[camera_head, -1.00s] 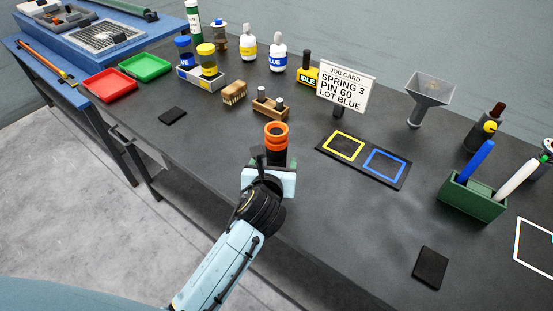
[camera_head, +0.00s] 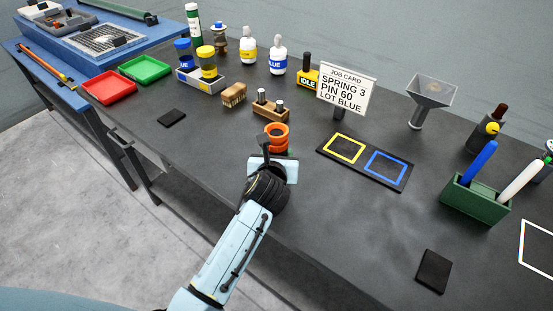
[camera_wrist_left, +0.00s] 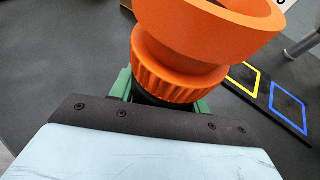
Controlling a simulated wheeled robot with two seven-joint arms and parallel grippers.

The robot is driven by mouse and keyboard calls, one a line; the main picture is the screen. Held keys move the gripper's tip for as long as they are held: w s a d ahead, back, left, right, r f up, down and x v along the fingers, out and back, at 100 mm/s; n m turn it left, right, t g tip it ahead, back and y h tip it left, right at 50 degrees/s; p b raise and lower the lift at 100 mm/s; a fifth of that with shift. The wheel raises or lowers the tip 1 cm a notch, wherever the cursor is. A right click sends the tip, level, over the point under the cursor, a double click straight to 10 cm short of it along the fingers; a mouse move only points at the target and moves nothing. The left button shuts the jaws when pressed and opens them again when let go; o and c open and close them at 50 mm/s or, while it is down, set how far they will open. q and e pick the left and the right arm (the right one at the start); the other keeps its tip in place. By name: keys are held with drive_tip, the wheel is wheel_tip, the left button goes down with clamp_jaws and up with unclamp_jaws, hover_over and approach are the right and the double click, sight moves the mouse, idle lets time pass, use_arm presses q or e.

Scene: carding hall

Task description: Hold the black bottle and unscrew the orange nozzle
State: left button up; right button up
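The orange nozzle (camera_head: 277,133) is an open ring above a ribbed collar, standing near the table's front edge. In the left wrist view the nozzle (camera_wrist_left: 185,50) fills the top middle. A little of the black bottle (camera_wrist_left: 150,99) shows below its collar; the rest is hidden behind my gripper. My left gripper (camera_wrist_left: 163,97) has its green fingers on both sides of the bottle, just below the collar. I cannot tell whether they touch it. In the head view my left gripper (camera_head: 275,156) is directly in front of the bottle. My right gripper is not in view.
A wooden block with metal pins (camera_head: 270,108) and a brush (camera_head: 233,94) stand behind the nozzle. A black mat with yellow and blue squares (camera_head: 364,164) lies to the right, a job card (camera_head: 345,92) behind it. A green pen holder (camera_head: 474,199) stands farther right.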

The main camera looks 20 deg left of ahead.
sight(277, 126)
use_arm(q)
drive_tip(key=c, duration=0.5)
drive_tip(key=shift+o, duration=0.2)
drive_tip(key=shift+r, duration=0.15)
wheel_tip(277, 126, up, 10)
drive_tip(key=p, duration=0.3)
drive_tip(key=o, duration=0.4)
drive_tip(key=c, duration=0.7)
